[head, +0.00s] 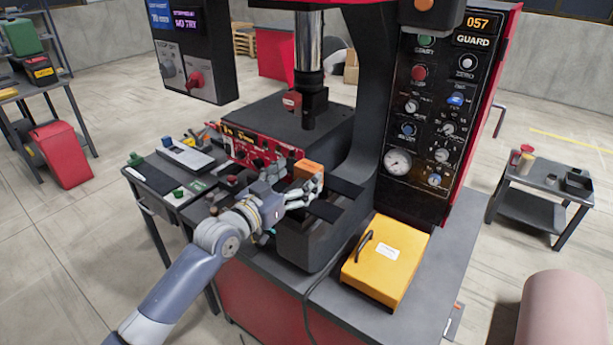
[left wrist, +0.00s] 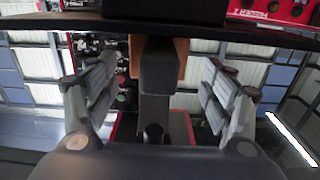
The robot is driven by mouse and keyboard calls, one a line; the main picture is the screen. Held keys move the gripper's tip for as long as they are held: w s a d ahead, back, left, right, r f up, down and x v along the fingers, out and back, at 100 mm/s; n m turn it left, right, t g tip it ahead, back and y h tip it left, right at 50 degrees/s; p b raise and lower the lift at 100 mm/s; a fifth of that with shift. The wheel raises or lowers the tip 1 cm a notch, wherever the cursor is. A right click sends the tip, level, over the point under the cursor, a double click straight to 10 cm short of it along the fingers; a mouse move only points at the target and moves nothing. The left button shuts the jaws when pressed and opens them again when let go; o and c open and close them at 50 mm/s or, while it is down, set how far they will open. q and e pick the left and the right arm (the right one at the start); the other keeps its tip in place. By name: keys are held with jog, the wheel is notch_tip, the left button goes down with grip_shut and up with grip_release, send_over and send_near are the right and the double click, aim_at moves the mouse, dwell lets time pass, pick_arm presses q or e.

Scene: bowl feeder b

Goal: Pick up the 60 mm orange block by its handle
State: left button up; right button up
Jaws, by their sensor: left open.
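The orange block (head: 309,168) sits at the front of the press, beside the fingers of my left gripper (head: 303,192). In the left wrist view the orange block (left wrist: 182,56) shows behind a dark grey upright handle (left wrist: 158,80). The handle stands between the two spread fingers of my left gripper (left wrist: 160,98), with a gap on both sides. The gripper is open and holds nothing. The block's underside and what it rests on are partly hidden by the fingers in the head view. My right gripper is not in view.
The press column (head: 375,100) and ram (head: 308,75) rise close behind the block. A red control panel (head: 255,150) is to its left. A yellow box with a black handle (head: 400,280) stands at the right on the bench. A hanging display box (head: 190,50) is at upper left.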

aim_at(303, 173)
pick_arm(q)
jog(key=shift+p+x, duration=0.35)
jog(key=shift+x, duration=1.55)
jog(key=shift+s, duration=0.15)
jog(key=c, duration=1.6)
jog(key=shift+d+r, duration=0.1)
jog(key=shift+c, duration=0.2)
